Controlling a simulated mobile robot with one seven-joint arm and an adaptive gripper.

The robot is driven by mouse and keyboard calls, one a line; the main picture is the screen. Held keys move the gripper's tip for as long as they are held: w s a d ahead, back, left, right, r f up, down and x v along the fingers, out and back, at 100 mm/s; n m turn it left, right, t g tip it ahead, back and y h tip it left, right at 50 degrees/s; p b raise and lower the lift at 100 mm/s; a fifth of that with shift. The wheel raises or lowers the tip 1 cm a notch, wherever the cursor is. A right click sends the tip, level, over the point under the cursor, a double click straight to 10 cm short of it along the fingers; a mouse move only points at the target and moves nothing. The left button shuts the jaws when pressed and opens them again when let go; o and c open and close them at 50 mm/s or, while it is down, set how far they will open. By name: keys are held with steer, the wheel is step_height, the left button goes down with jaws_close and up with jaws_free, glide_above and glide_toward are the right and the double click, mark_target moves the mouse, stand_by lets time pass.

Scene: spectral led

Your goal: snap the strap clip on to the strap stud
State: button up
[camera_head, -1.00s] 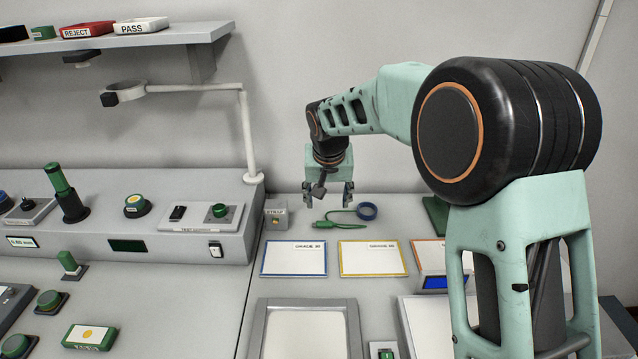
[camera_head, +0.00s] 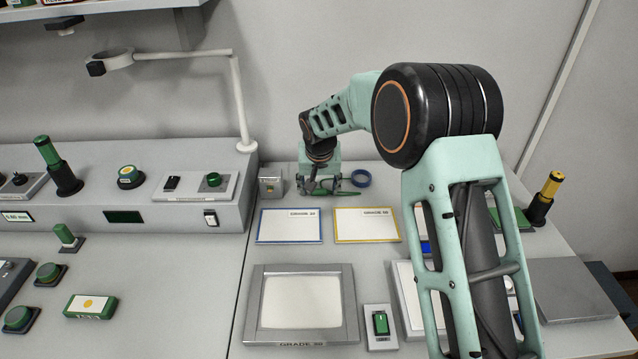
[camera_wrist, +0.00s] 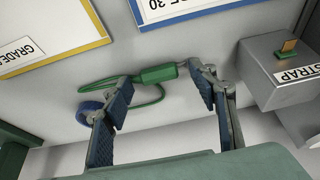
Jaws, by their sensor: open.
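The strap clip (camera_wrist: 160,74) is a green cylinder with a thin green cord looping to a blue ring (camera_wrist: 88,112). In the head view the clip (camera_head: 340,193) and ring (camera_head: 361,178) lie on the bench. My gripper (camera_wrist: 161,84) is open, its fingers spread to either side of the clip in the wrist view; contact cannot be told. In the head view my gripper (camera_head: 322,188) is low over the clip and partly covers it. The gold strap stud (camera_wrist: 289,46) is on top of a grey box labelled STRAP (camera_wrist: 262,80), which also shows left of my gripper (camera_head: 270,188).
A blue-edged card (camera_head: 290,226) and a yellow-edged card (camera_head: 367,225) lie in front of the clip. A grey-framed tray (camera_head: 300,302) is nearer. A grey console (camera_head: 120,215) stands to the left, with a lamp arm (camera_head: 243,105) above. The wall is close behind.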

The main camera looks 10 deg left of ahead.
steer(key=c, duration=1)
steer(key=o, duration=1.2)
